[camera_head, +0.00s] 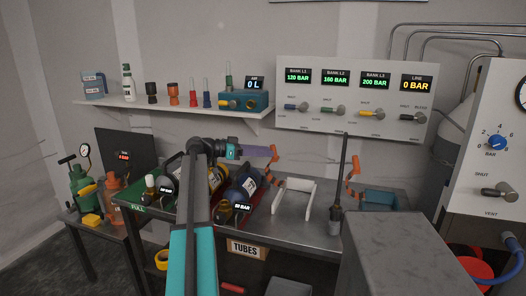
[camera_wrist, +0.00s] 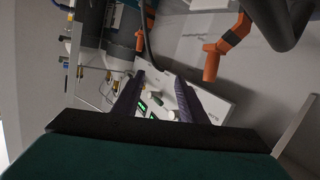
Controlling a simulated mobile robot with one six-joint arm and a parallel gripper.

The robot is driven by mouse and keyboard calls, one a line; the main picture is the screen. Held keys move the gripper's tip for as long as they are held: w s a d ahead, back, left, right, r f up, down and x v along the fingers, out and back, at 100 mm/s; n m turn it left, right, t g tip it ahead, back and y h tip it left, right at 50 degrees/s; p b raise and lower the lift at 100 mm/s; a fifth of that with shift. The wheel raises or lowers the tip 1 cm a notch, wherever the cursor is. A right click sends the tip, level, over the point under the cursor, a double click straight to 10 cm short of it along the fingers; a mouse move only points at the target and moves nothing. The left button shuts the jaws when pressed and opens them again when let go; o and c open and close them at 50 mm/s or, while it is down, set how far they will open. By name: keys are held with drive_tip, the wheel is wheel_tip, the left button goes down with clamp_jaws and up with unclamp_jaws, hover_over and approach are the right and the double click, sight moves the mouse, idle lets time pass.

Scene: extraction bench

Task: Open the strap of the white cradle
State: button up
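The white cradle (camera_head: 292,203) lies empty on the metal bench, right of the dark bottles. An orange jointed piece (camera_head: 278,180), which looks like its strap or strap handle, stands up at the cradle's back left. Orange parts also show in the wrist view (camera_wrist: 225,47), but I cannot tell for sure which cradle they belong to. My gripper (camera_head: 272,153) reaches right above the bottles, with its purple fingers near the top of the orange piece. In the wrist view my gripper (camera_wrist: 160,78) has its fingers apart, with nothing seen between them.
Dark bottles (camera_head: 243,188) lie left of the cradle. A black upright bar (camera_head: 341,180) and a second orange piece (camera_head: 350,190) stand to its right, by a blue block (camera_head: 378,198). A shelf (camera_head: 180,108) and a gauge panel (camera_head: 352,98) are on the wall behind.

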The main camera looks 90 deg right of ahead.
drive_tip(key=shift+a+r, duration=0.15)
drive_tip(key=shift+a, duration=1.3)
drive_tip(key=shift+a+r, duration=0.1)
drive_tip(key=shift+a, duration=1.3)
drive_tip(key=shift+s+r, duration=0.1)
